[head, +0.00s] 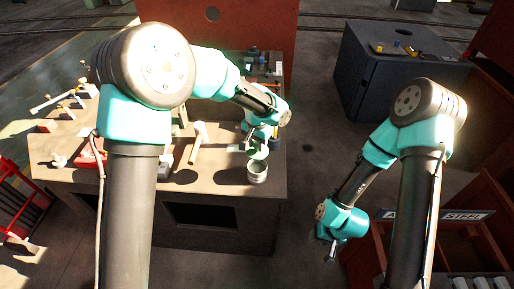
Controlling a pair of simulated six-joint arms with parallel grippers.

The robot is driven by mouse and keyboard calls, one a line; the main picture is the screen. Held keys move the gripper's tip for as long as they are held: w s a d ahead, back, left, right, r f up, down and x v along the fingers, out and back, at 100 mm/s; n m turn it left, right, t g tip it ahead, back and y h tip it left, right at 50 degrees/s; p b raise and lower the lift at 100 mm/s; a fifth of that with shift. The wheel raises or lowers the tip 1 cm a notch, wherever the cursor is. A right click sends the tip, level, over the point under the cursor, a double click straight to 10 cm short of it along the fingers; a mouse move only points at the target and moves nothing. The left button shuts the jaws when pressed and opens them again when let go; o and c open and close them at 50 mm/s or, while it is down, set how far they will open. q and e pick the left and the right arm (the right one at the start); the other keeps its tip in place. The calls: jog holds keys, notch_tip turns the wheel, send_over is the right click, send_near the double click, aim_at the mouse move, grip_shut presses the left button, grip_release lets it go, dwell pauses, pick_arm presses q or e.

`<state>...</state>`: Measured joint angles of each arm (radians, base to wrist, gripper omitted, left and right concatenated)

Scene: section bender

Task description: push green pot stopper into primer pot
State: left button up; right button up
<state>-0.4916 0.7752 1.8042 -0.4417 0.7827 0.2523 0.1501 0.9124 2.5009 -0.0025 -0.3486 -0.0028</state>
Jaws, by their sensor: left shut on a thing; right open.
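The primer pot (257,172) is a pale grey cylinder standing near the front right of the workbench. The green pot stopper (258,152) is a small green disc just above the pot. My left gripper (250,142) is shut on the stopper from above. I cannot tell whether the stopper touches the pot's rim. My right gripper (329,251) is open and empty, low to the right of the bench and away from the pot.
The brown workbench (215,180) carries a pale mallet (197,140), a red item (90,155) and several small tools at the left. Dark bottles stand behind the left gripper. A dark blue cabinet (395,75) stands at the back right. Open floor lies between.

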aim_at(257, 150)
pick_arm(q)
jog(key=shift+f, duration=0.1)
jog(key=shift+f, duration=2.85)
jog(key=shift+f, duration=1.15)
jog(key=o, duration=1)
jog(key=shift+o, duration=0.2)
jog(key=shift+r, duration=0.1)
notch_tip(257, 150, up, 17)
jog(key=shift+r, duration=0.15)
dwell(0.3)
